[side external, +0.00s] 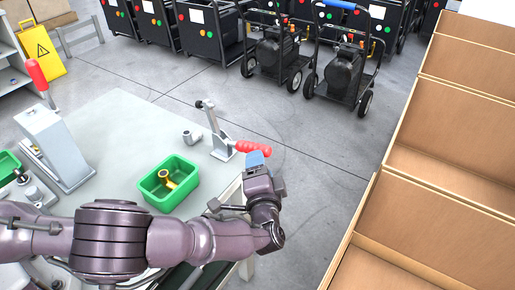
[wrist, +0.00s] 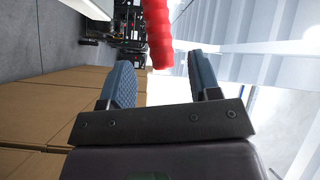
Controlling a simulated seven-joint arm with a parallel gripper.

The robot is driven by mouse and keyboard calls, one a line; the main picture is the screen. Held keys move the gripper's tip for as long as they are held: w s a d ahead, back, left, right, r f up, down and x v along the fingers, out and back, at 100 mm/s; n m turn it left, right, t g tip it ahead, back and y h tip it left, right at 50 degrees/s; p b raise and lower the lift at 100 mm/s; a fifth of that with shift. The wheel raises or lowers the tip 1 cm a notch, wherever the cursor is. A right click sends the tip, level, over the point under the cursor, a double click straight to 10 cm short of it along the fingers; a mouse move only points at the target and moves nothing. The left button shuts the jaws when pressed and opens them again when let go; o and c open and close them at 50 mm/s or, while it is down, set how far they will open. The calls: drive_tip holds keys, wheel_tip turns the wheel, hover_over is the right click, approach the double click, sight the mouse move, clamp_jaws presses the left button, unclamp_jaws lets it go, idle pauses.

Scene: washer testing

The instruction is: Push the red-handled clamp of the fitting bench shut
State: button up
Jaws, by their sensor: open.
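The clamp (side external: 215,130) stands on the fitting bench (side external: 118,110), with a metal body and an upright metal arm. Its red handle (side external: 252,148) sticks out sideways to the right, past the bench edge. In the wrist view the red handle (wrist: 157,35) comes down from the top, its tip between the lines of the two blue fingers. My gripper (wrist: 163,80) is open, with nothing gripped. In the side view my gripper (side external: 257,158) is right by the handle's end; whether they touch I cannot tell.
A green bin (side external: 150,191) with a brass fitting (side external: 170,184) stands on the bench left of the clamp. A grey press with another red handle (side external: 37,74) stands at the left. Cardboard boxes (side external: 440,195) line the right side. Bare floor lies between bench and boxes.

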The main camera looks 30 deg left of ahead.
sight(246, 147)
drive_tip(key=x, duration=0.6)
drive_tip(key=shift+w+a, duration=0.1)
drive_tip(key=shift+w, duration=0.1)
drive_tip(key=shift+c, duration=0.2)
clamp_jaws()
